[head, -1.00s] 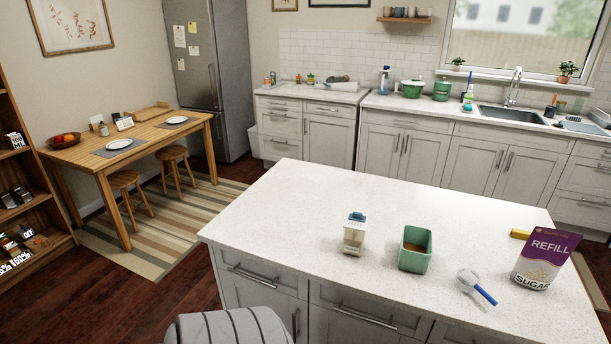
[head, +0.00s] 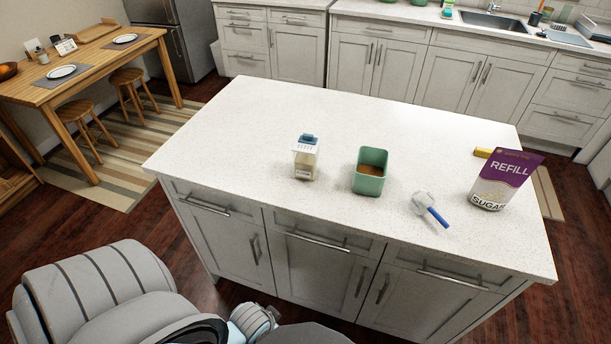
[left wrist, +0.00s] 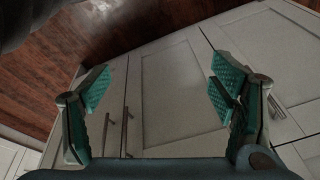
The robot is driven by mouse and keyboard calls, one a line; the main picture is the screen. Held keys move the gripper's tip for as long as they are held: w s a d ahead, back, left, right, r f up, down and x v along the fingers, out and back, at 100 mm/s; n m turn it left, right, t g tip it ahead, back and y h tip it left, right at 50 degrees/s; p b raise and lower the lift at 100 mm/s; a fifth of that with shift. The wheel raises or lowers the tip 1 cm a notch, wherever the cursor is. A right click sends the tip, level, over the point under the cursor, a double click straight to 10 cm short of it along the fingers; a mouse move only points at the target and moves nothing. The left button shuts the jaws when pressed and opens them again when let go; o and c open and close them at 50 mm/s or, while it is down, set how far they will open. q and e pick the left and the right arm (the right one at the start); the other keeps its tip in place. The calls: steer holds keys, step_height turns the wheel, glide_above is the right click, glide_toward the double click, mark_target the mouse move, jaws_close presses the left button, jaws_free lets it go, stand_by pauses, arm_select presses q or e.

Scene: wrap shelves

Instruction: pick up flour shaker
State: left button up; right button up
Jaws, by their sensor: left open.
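The flour shaker (head: 306,160) looks like a small clear container with pale contents and a blue-and-white lid. It stands upright on the white island counter (head: 240,125), left of a green container, in the head view. My left gripper (left wrist: 162,82) is open and empty in the left wrist view, with teal finger pads spread apart in front of white cabinet doors. The shaker does not show in that view. In the head view my left arm is at the bottom left, below the counter, and its fingers are not visible. My right gripper is not in view.
A green container (head: 371,172) with brown contents stands right of the shaker. A blue-handled scoop or strainer (head: 430,209), a purple sugar refill bag (head: 502,180) and a yellow object (head: 483,152) are farther right. The counter left of the shaker is clear.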

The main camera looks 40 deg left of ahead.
arm_select(q)
step_height(320, 180, up, 7)
steer(key=w, duration=0.2)
steer(key=m+t+y, duration=0.6)
steer(key=m+t, duration=0.8)
steer(key=m, duration=1.7)
glide_toward(303, 167)
steer(key=shift+a+r, duration=0.1)
steer(key=shift+r, duration=0.35)
steer(key=x, duration=0.4)
steer(key=b+x, duration=0.1)
steer(key=x, duration=0.3)
steer(key=b+x, duration=0.1)
steer(key=x, duration=0.3)
steer(key=shift+w+f, duration=0.35)
steer(key=shift+w, duration=0.05)
steer(key=shift+w+a, duration=0.15)
steer(key=shift+w, duration=0.2)
steer(key=shift+s+r, duration=0.1)
steer(key=shift+r, duration=0.05)
steer(key=c, duration=1.5)
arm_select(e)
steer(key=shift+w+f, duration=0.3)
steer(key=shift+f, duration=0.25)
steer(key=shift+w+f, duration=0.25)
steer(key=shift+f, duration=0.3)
